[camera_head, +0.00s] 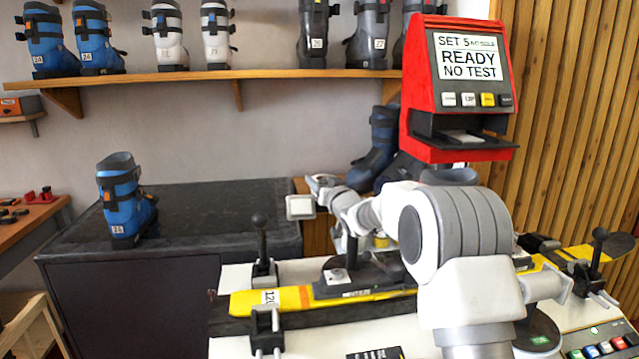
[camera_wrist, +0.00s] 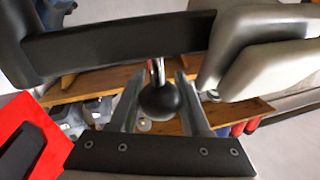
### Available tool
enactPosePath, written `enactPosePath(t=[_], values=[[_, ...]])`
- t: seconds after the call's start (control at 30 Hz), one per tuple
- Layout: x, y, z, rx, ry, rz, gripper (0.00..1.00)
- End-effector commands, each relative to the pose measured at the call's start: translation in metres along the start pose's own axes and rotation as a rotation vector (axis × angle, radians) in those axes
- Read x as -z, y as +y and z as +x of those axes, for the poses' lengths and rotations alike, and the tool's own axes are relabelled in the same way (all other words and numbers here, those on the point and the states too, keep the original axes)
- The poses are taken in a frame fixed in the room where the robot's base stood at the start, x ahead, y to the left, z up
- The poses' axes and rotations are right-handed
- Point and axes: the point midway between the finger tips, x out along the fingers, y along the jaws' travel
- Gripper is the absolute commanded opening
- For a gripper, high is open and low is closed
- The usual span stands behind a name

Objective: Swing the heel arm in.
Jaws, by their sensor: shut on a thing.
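In the wrist view, my gripper (camera_wrist: 160,108) has its two grey fingers either side of a black ball knob (camera_wrist: 158,100) on a short metal rod. It is shut on this knob. The knob looks like the handle of the heel arm, but the rest of that arm cannot be made out. In the head view, my white arm covers the middle of the bench and hides the knob and most of my fingers. A yellow ski (camera_head: 262,301) lies along the bench, with a dark binding (camera_head: 345,283) on it.
A red tester (camera_head: 462,155) reads "READY NO TEST" above the bench. Black-knobbed levers stand at the left (camera_head: 260,240) and right (camera_head: 598,246) of the ski. A blue boot (camera_head: 124,203) stands on the dark cabinet (camera_head: 215,215). Boots line the wooden shelf (camera_head: 205,76).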

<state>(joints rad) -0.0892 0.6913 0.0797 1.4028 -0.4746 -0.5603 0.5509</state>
Motion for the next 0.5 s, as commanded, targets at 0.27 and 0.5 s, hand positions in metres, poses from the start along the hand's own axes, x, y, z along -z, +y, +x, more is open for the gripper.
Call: enactPosePath(t=[0.27,0.5], values=[[0.0005,0.0002,-0.0001,0.000,0.000,0.000,0.00],[0.0039,-0.0006,-0.0036,0.036,-0.007,0.000,0.00]])
